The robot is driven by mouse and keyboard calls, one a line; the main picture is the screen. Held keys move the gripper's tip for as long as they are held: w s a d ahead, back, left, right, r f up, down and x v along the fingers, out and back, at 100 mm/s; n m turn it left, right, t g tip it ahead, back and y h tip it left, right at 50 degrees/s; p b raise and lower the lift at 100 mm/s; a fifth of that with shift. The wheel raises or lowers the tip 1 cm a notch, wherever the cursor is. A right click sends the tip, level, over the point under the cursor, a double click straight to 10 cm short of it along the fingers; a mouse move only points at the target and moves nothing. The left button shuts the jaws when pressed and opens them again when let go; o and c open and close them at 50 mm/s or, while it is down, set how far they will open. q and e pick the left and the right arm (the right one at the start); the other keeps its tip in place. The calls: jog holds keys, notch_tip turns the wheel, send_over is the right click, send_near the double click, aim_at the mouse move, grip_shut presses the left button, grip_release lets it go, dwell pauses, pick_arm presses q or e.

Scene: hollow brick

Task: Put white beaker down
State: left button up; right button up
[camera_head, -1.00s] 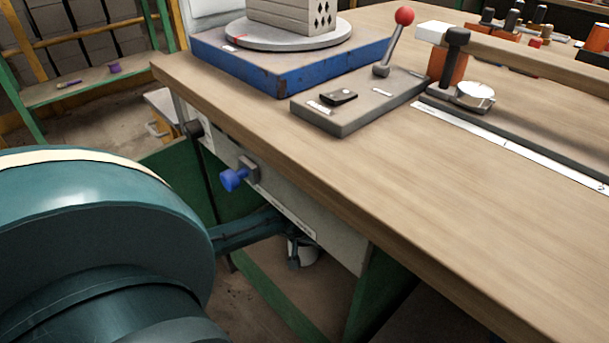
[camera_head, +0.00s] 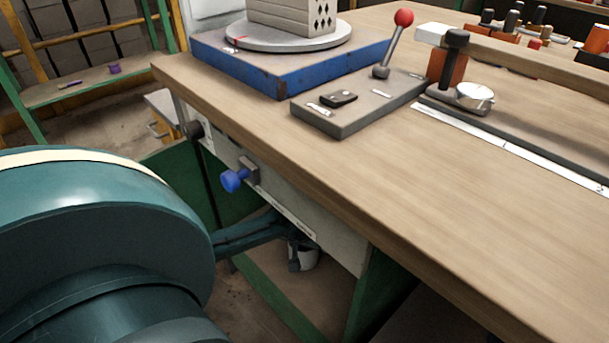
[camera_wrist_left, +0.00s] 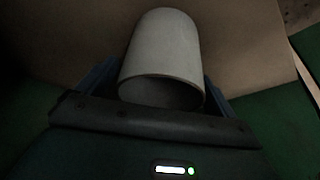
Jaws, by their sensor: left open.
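The white beaker (camera_head: 308,258) shows in the head view below the tabletop, behind the bench's front edge and partly hidden by my left gripper (camera_head: 294,256). In the left wrist view the beaker (camera_wrist_left: 160,50) fills the middle, with its dark round opening toward the camera. The blue-grey fingers of my left gripper (camera_wrist_left: 157,78) stand on either side of it. The gripper is open around the beaker; whether a finger still touches it is hard to see. The surface under the beaker is dim. My right gripper is in neither view.
The wooden bench top (camera_head: 400,190) overhangs my left forearm, with a pale panel (camera_head: 290,215) and blue knob (camera_head: 234,180) on its front. Green frame legs (camera_head: 372,290) stand close by. A lever box (camera_head: 345,115) and blue turntable base (camera_head: 290,75) sit on top.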

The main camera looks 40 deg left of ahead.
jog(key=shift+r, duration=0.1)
pick_arm(q)
jog(key=shift+r, duration=0.55)
jog(key=p+v, duration=0.2)
jog(key=v, duration=0.2)
jog(key=shift+w+a, duration=0.1)
jog(key=s+d+p, duration=0.4)
jog(key=s, duration=0.7)
jog(key=shift+d+f+p, duration=0.3)
jog(key=shift+f, duration=0.1)
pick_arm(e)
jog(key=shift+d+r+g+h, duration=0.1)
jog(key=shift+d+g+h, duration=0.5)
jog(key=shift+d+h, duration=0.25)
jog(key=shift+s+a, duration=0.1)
